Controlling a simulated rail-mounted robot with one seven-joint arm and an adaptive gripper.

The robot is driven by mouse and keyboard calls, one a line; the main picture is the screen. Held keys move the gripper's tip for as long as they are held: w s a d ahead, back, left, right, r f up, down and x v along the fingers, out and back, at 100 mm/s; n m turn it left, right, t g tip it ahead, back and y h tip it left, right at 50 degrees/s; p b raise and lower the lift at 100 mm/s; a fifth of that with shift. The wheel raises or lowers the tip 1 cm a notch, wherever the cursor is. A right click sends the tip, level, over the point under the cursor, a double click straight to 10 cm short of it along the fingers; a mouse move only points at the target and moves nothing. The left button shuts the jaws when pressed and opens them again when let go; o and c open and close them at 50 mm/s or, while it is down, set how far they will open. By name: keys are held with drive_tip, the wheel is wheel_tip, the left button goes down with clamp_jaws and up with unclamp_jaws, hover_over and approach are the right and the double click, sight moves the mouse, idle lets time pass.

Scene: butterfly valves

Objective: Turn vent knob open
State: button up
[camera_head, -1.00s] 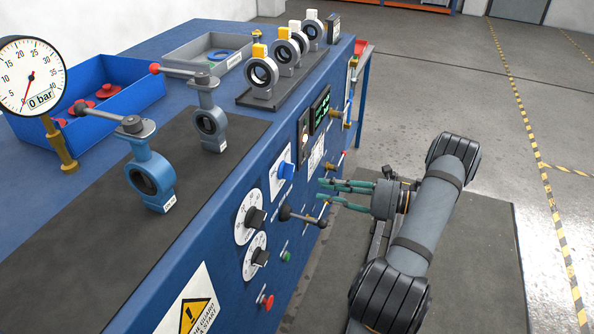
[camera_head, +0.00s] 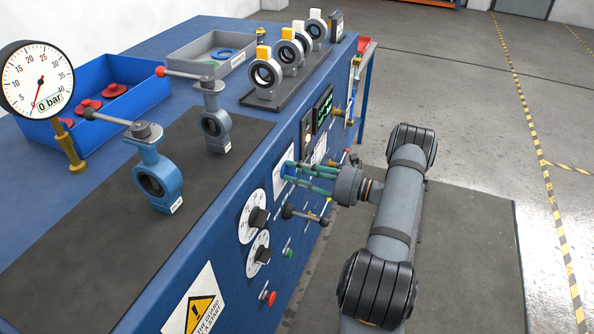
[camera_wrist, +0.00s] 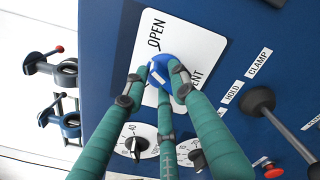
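The blue vent knob (camera_wrist: 163,68) sits on a white plate (camera_wrist: 178,40) that reads "OPEN", with a second word ending in "ENT" partly covered. The plate is on the blue front panel. My gripper (camera_wrist: 161,76) is at the knob, its green fingers around it, with one tip on each side and a third below. The fingers look spread about as wide as the knob; firm contact cannot be made out. In the head view my gripper (camera_head: 289,171) reaches the panel from the right, and its fingers largely hide the knob.
Black dials (camera_head: 258,219) and a black lever (camera_head: 290,211) are below the knob, with a red button (camera_head: 268,297) lower down. Above on the bench stand butterfly valves (camera_head: 156,183) and a gauge (camera_head: 38,82) showing 0 bar. The floor right of my arm is clear.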

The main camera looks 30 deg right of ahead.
clamp_jaws()
idle(0.3)
drive_tip(key=shift+m, duration=0.4)
drive_tip(key=shift+w+d+m, duration=0.1)
drive_tip(key=shift+d+m, duration=0.05)
drive_tip(key=shift+m, duration=2.55)
unclamp_jaws()
